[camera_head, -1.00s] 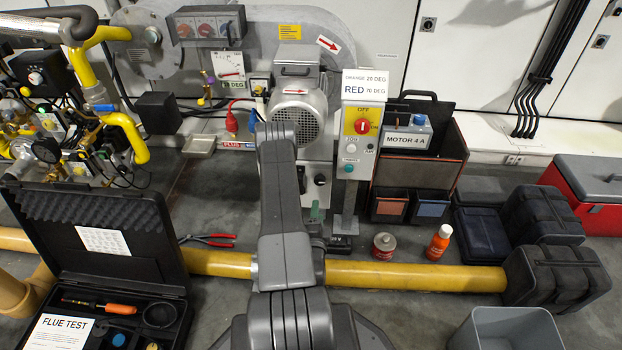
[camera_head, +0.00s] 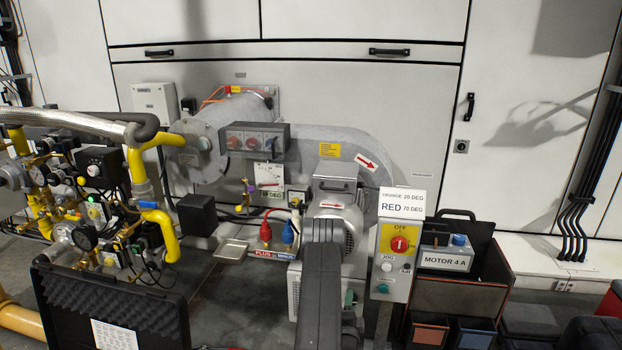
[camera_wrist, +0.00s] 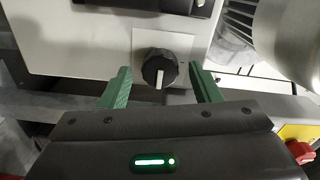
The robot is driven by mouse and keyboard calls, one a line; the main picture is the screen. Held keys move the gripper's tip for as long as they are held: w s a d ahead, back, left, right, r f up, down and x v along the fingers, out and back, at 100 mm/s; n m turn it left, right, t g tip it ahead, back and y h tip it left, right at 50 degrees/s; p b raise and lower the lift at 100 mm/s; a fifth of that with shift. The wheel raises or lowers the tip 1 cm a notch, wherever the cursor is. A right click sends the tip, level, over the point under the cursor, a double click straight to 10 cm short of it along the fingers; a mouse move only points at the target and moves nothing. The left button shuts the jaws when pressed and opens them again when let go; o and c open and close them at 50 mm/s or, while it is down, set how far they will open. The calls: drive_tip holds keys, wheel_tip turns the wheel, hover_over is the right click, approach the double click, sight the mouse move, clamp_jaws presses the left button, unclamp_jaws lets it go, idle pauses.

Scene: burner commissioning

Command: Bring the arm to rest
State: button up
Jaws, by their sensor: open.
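My gripper (camera_wrist: 160,70) shows in the wrist view with its two green fingers spread apart. A black knob (camera_wrist: 160,68) with a white pointer line on a pale square plate shows between and beyond the fingers. Whether the fingers touch it I cannot tell, but there are gaps on both sides. In the head view my arm (camera_head: 325,285) rises from the bottom edge in front of the grey motor (camera_head: 338,222).
The control box (camera_head: 393,265) with a red knob stands close right of my arm. Red and blue plugs (camera_head: 265,232) are to its left. The gas pipework (camera_head: 90,200) and an open black case (camera_head: 115,310) are at left. A tool bag (camera_head: 470,275) is at right.

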drive_tip(key=shift+w+d, duration=0.1)
drive_tip(key=shift+w, duration=0.5)
drive_tip(key=p+v, duration=0.4)
drive_tip(key=v, duration=1)
drive_tip(key=w+d+n+b, duration=0.2)
drive_tip(key=w+n+b, duration=0.2)
drive_tip(key=w+n, duration=0.9)
drive_tip(key=shift+w+d+n, duration=0.35)
drive_tip(key=shift+d+n, duration=0.05)
drive_tip(key=shift+n, duration=2.2)
